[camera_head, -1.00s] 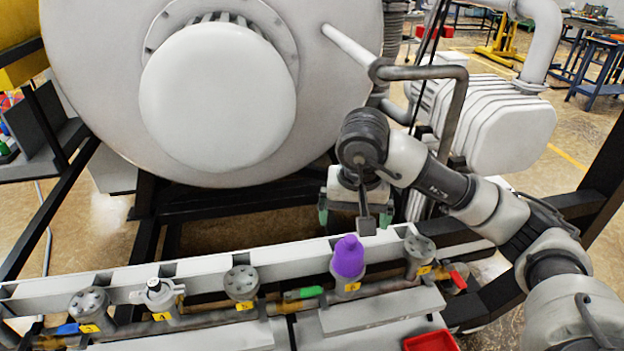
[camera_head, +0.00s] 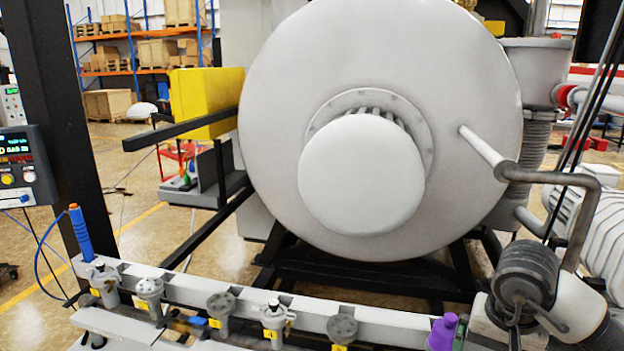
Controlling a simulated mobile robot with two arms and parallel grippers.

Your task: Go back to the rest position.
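My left arm and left gripper do not show. The large white furnace vessel (camera_head: 270,130) with its round front cover (camera_head: 362,175) fills the middle.
A grey rail (camera_head: 255,300) with several valves runs along the front. A blue upright handle (camera_head: 80,232) stands at its left end. A control panel (camera_head: 18,165) is mounted on a black post (camera_head: 65,110) at far left. Open floor lies behind.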

